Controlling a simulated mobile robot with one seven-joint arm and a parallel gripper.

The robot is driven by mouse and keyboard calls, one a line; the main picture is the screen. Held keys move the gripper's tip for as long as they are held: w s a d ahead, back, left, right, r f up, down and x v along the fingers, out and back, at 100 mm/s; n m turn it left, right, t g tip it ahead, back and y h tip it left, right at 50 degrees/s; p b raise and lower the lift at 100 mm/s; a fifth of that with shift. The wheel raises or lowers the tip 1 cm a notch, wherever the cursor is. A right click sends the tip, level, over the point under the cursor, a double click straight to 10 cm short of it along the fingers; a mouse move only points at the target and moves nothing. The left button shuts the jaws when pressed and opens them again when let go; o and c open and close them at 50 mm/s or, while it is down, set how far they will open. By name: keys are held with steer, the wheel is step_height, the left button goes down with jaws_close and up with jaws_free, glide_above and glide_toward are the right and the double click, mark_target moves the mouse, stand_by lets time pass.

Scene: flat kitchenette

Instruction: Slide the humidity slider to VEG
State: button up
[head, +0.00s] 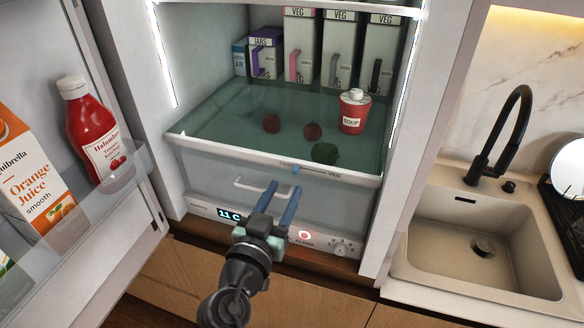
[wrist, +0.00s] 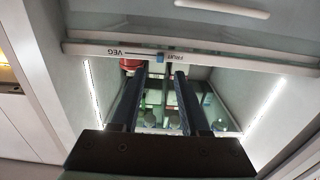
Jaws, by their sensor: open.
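The humidity slider is a small blue knob (head: 296,169) on the white front rail of the shelf above the crisper drawer. The VEG label (head: 334,174) is to its right in the head view. In the wrist view, which looks upside down, the blue knob (wrist: 160,57) sits between VEG (wrist: 115,52) on the left and a red FRUIT label (wrist: 177,57) just to the right. My gripper (head: 282,187) is open and empty, in front of the drawer below the knob. In the wrist view its fingertips (wrist: 160,74) lie either side of the knob's line; contact cannot be told.
The crisper drawer has a white handle (head: 262,187) beside my fingers. Below it is a control panel (head: 268,229) reading 11 C. The open fridge door, with a red bottle (head: 92,128) and juice carton (head: 27,175), stands left.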

mark_target(295, 172)
steer(key=shift+p+x, duration=0.55)
steer(key=shift+x, duration=2.2)
jaws_close()
